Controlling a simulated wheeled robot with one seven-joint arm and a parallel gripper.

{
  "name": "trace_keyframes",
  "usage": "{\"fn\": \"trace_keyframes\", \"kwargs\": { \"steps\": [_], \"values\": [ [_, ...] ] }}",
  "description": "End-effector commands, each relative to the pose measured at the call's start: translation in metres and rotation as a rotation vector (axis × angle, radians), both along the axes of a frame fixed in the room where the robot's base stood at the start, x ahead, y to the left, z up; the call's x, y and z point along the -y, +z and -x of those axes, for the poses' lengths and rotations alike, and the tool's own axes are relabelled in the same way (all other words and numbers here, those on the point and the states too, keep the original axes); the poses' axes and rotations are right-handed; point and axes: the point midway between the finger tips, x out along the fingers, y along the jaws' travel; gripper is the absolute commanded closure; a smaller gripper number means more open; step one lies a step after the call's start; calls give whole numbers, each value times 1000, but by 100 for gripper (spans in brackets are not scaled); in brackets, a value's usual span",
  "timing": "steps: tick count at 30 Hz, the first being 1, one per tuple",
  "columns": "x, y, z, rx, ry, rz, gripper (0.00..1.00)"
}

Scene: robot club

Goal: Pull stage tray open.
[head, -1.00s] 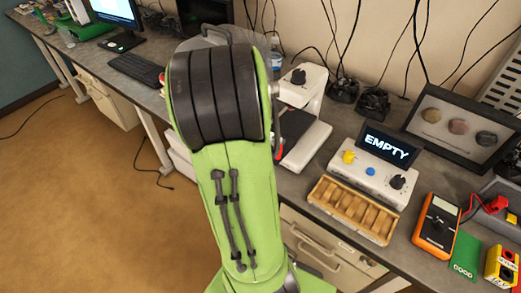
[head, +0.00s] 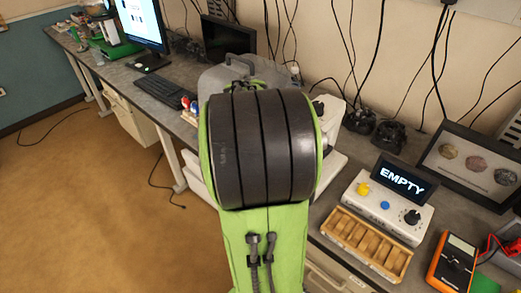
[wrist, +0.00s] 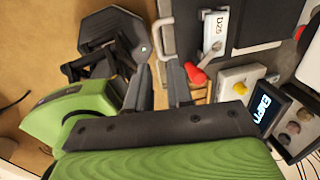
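I cannot single out the stage tray with certainty. A white bench instrument (wrist: 256,49) with a dark flat top is at the upper right of the wrist view; a white part marked D25 (wrist: 213,30) and a red-tipped lever (wrist: 197,74) are beside it. In the head view the instrument (head: 330,108) is mostly hidden behind my arm. A pale U-shaped handle (wrist: 160,35) stands at the bench edge, just beyond my fingertips. My gripper (wrist: 160,68) is open, its two dark fingers apart; I cannot tell whether they touch the handle. My arm hides the gripper in the head view.
A white control box (head: 380,208) with an EMPTY display (head: 404,181) stands on the bench, a wooden slotted tray (head: 364,243) before it. An orange multimeter (head: 452,265) is at right. A keyboard (head: 162,89) lies at left. Open floor (head: 90,190) is left of the bench.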

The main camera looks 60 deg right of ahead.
Motion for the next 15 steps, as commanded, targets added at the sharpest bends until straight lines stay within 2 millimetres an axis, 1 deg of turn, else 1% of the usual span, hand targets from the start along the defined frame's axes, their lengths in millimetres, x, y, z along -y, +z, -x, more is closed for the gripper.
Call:
{"fn": "trace_keyframes", "kwargs": {
  "steps": [1,3,6,10,15],
  "values": [
    [-2,19,-2,5,3,4,79],
    [-6,38,-2,5,3,3,79],
    [-10,60,-2,3,2,2,79],
    [-13,77,-2,2,1,1,79],
    [-14,81,-2,-1,1,-1,79]
  ]
}}
